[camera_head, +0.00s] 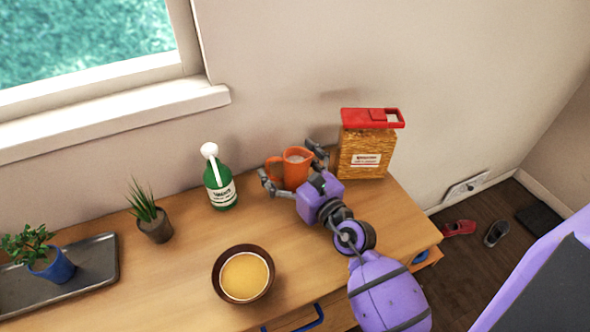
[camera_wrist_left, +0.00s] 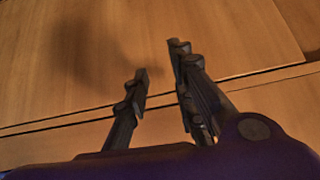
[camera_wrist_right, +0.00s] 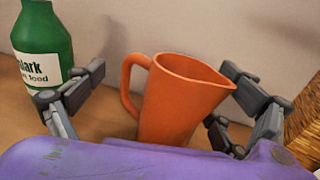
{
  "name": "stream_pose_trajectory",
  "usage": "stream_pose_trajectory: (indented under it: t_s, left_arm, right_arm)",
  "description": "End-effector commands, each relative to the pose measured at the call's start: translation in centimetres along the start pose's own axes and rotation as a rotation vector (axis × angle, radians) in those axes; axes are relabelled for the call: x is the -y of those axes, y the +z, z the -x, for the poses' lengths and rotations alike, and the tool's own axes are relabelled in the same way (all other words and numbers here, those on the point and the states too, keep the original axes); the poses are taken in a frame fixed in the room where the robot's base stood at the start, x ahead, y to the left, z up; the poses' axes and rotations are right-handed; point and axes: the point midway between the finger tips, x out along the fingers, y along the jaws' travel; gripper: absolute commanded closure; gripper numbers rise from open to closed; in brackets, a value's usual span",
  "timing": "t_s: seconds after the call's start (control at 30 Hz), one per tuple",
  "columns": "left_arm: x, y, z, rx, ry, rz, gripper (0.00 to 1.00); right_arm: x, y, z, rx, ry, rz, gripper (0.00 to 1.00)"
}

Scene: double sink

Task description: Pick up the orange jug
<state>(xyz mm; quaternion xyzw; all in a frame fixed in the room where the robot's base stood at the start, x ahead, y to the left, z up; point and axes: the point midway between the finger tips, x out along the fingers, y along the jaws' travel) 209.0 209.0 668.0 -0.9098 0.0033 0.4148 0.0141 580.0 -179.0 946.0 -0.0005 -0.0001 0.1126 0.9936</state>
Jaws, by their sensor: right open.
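The orange jug (camera_head: 296,172) stands upright on the wooden counter near the wall, between the green bottle and the cereal box. It also shows in the right wrist view (camera_wrist_right: 182,103), with its handle to the left and spout to the right. My right gripper (camera_head: 292,165) is open, with one finger on each side of the jug; in the right wrist view the fingers (camera_wrist_right: 160,105) look apart from the jug's body. My left gripper (camera_wrist_left: 160,80) shows only in the left wrist view, fingers apart and empty, in front of wooden panels.
A green bottle (camera_head: 220,187) stands left of the jug, and a cereal box with a red top (camera_head: 364,150) stands close on its right. A brown bowl (camera_head: 243,274), a potted plant (camera_head: 154,225) and a grey tray (camera_head: 98,262) with a blue pot are further left.

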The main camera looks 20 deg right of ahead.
Motion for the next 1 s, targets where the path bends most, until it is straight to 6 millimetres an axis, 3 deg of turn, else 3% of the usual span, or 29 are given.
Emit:
stream_pose_trajectory:
  t_s: [0.3, 1.0]
  left_arm:
    - [-0.15, -0.67, -0.12, -0.011, 0.003, 0.0, 0.77]
    - [-0.12, -0.44, -0.04, -0.007, 0.003, 0.0, 0.77]
  right_arm:
    - [0.02, -0.08, -0.72, -0.001, -0.001, 0.0, 0.06]
    - [-0.01, -0.09, -0.69, -0.002, 0.0, -0.001, 0.98]
